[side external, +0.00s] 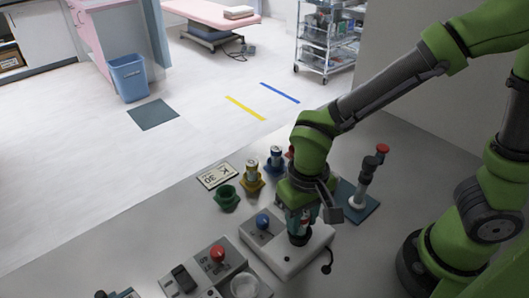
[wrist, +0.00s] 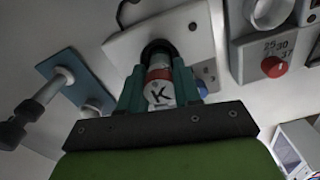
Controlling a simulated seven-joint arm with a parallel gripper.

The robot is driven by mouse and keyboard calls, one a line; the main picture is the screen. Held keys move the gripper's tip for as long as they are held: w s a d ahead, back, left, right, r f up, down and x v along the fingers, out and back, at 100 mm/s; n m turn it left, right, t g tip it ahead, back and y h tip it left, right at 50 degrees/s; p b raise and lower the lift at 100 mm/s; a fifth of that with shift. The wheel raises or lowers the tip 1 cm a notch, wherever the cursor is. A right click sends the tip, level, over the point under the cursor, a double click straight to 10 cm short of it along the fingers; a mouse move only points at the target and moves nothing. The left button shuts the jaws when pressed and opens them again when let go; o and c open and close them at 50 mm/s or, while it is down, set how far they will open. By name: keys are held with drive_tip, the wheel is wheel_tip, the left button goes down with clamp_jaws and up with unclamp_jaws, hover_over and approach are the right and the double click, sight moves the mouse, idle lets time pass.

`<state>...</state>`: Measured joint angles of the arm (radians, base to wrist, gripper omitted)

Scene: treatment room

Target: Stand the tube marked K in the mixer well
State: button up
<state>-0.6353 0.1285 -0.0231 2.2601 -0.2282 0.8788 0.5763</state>
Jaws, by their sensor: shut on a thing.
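The tube marked K (wrist: 160,92), with a white label and a red band, is between the jaws of my gripper (wrist: 160,90), which is shut on it. In the side external view my gripper (side external: 301,214) points down over the white mixer (side external: 286,262). The dark mixer well (side external: 298,238) is directly below the jaws. In the wrist view the tube's far end lines up with the dark ring of the well (wrist: 157,47). I cannot tell how far the tube is inside the well. The jaws hide part of the tube.
A blue knob (side external: 263,221) is on the mixer. Left of it are a box with a red knob (side external: 218,253) and an empty green holder (side external: 227,197). Tubes stand in yellow (side external: 251,184) and blue holders behind. A card reads K 30 (side external: 217,176). A stand on a blue plate (side external: 369,210) is right.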

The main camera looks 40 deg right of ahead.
drive_tip(key=shift+f, duration=0.6)
idle(0.3)
drive_tip(key=o, duration=0.7)
drive_tip(key=shift+o, duration=0.2)
drive_tip(key=shift+r, duration=5.5)
